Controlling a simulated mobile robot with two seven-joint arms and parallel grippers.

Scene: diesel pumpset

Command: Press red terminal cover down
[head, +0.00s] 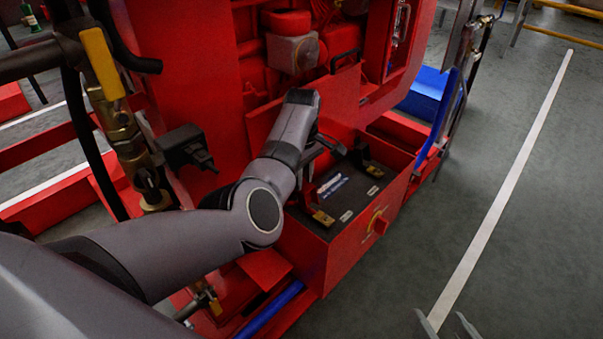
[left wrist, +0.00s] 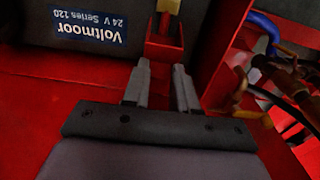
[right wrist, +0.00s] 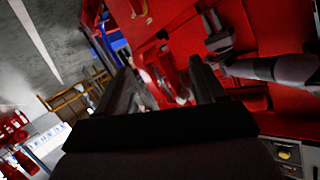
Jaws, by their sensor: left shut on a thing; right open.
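The black battery (head: 345,190) sits in an open-topped red box, with brass-coloured terminals on its top. My left gripper (head: 325,150) reaches in over the battery's back part, and the forearm hides the left side. In the left wrist view, the fingers of my left gripper (left wrist: 162,72) are close together at a red piece (left wrist: 164,48), apparently the red terminal cover, with a yellowish part (left wrist: 170,6) just beyond it. The cover's exact tilt cannot be told. My right gripper (head: 447,325) is open and empty above the floor, bottom right.
The red engine housing (head: 180,60) rises behind. A brass valve with yellow handle (head: 102,62) stands at the left. Floor on the right is clear.

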